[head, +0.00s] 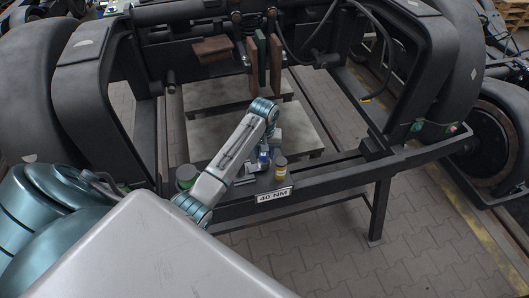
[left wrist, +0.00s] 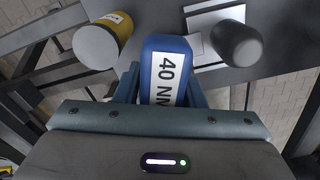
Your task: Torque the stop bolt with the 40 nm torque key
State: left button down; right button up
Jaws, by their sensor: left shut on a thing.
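The 40 Nm torque key (left wrist: 168,70) is blue with a white "40 NM" label, seen in the left wrist view. My left gripper (left wrist: 162,88) is shut on it, with a finger on each side. In the head view my left gripper (head: 264,148) points down over the dark shelf of the bogie frame, and a bit of the blue key (head: 264,157) shows below it. I cannot tell whether the key touches the shelf. I cannot make out the stop bolt in either view. My right gripper is in neither view.
A yellow-banded can (head: 281,168) stands close right of the gripper. A dark rounded cylinder (left wrist: 237,43) is also close by. Brown and green slabs (head: 276,62) hang behind.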

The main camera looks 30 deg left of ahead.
pick_arm(q)
jog(key=shift+m, duration=0.9)
jog(key=shift+r, duration=3.05)
jog(key=shift+f, duration=0.1)
